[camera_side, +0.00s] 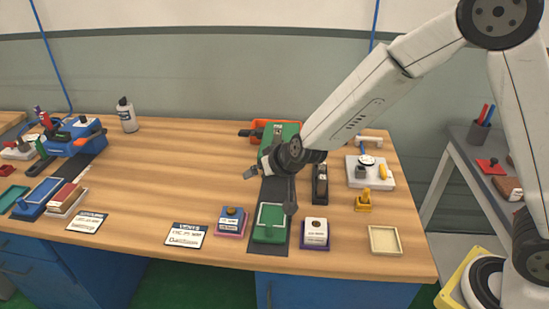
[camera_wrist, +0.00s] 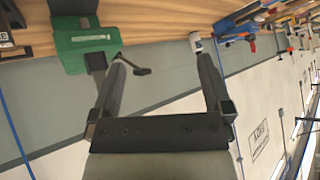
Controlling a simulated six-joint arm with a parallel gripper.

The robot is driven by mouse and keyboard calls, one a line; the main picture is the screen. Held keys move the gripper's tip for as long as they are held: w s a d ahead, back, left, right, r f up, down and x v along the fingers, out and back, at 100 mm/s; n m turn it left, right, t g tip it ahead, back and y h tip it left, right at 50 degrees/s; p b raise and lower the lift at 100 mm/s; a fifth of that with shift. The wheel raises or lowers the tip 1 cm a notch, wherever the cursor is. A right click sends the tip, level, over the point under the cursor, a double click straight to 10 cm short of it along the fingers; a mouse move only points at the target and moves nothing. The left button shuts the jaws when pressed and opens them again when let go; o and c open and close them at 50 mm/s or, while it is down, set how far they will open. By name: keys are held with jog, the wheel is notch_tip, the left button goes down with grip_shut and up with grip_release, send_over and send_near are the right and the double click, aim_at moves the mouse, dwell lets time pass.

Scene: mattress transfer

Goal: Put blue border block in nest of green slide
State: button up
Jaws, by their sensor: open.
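The green slide (camera_side: 268,234) lies on a dark rail near the front edge of the table, with a pale outlined nest on its top that looks empty. Left of it stands a block with a blue top and white label (camera_side: 232,220), on a purple base. Right of it stands a block with a white top and dark blue-purple border (camera_side: 316,243). I cannot tell for sure which is the blue border block. My gripper (camera_side: 254,173) is open and empty, above and behind the slide, apart from both blocks. It also shows open in the wrist view (camera_wrist: 158,55).
A green machine (camera_side: 284,132) stands behind my gripper; it also shows in the wrist view (camera_wrist: 86,42). A black device (camera_side: 320,184), yellow stamp (camera_side: 364,201), white tray (camera_side: 384,177) and cream tray (camera_side: 384,241) stand right. Two cards lie left. The middle-left tabletop is clear.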

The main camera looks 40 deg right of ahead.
jog(key=s+d+g, duration=0.2)
jog(key=s+d, duration=0.2)
jog(key=s, duration=0.3)
jog(key=s+d+n+g, duration=0.1)
jog(key=s+d+g, duration=0.1)
jog(key=s, duration=0.5)
jog(key=s+d+n+g, duration=0.1)
jog(key=s+d+g, duration=0.1)
jog(key=s+d, duration=0.3)
jog(key=s, duration=0.2)
jog(key=shift+s+d+h, duration=0.35)
jog(key=shift+h, duration=0.05)
jog(key=shift+w, duration=0.1)
jog(key=m+h, duration=0.3)
jog(key=m, duration=0.5)
send_over(229, 223)
jog(key=f, duration=1.1)
jog(key=shift+s+d+f, duration=0.15)
jog(key=shift+s+d, duration=0.15)
jog(key=shift+d, duration=0.1)
jog(key=shift+w+a+f+m, duration=0.3)
jog(key=shift+a+f+m, duration=0.1)
jog(key=shift+a+m, duration=0.1)
